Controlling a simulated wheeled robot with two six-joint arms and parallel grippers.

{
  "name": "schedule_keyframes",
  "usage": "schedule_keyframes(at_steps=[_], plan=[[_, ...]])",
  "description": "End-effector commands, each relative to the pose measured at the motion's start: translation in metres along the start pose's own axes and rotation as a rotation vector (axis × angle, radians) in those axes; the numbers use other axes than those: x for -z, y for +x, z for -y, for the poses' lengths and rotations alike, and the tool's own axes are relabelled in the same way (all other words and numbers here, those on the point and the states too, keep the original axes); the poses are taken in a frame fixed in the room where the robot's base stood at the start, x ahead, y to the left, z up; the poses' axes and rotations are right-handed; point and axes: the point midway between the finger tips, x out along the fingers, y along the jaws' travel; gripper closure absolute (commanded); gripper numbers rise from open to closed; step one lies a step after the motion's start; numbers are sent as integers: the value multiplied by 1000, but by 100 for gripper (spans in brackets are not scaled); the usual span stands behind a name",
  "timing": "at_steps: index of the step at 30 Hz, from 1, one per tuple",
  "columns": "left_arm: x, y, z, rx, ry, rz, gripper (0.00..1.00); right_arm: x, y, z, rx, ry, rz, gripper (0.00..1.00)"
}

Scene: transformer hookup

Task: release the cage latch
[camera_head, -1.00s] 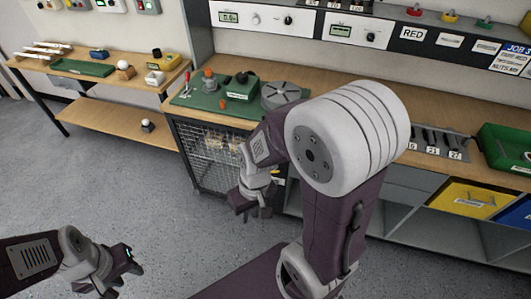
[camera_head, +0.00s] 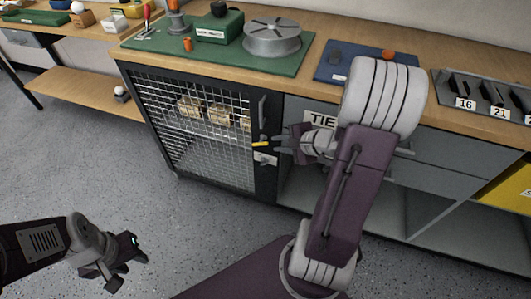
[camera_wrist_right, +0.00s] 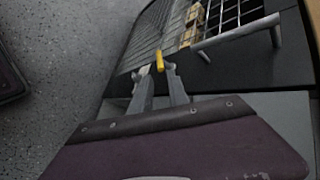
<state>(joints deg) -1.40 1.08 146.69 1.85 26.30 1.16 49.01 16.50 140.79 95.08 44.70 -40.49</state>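The cage (camera_head: 195,135) is a dark-framed wire-mesh door under the bench, and it looks shut. Its yellow latch lever (camera_head: 261,144) is on the door's right edge and sticks out sideways; it also shows in the right wrist view (camera_wrist_right: 160,60). My right gripper (camera_head: 277,144) is just right of the lever. In the right wrist view its two fingers (camera_wrist_right: 157,69) are apart, with the lever's end at or just beyond the gap between the tips. I cannot tell whether they touch it. My left gripper (camera_head: 127,271) is open and empty, low over the floor, far from the cage.
Several tan boxes (camera_head: 218,113) sit behind the mesh. A dark door handle (camera_head: 262,111) is above the lever and a light plate (camera_head: 265,159) below it. The bench top holds a green mat (camera_head: 150,44) and a grey round fixture (camera_head: 272,38). The floor before the cage is clear.

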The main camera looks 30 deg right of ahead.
Motion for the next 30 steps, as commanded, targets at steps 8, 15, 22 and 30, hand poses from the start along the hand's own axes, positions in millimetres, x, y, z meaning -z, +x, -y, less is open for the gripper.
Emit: schedule_keyframes(at_steps=[8, 15, 22, 30], plan=[[-1, 14, 0, 0, 0, -1, 64, -1, 33, -2, -3, -3, 5, 79], [-3, 29, 0, 0, 0, 0, 64, -1, 78, -1, -3, -2, 4, 79], [-3, 31, 0, 0, 0, 0, 64, -2, 90, 1, -2, -3, 2, 79], [-3, 31, 0, 0, 0, -1, 64, -2, 90, 2, -2, -2, 2, 100]])
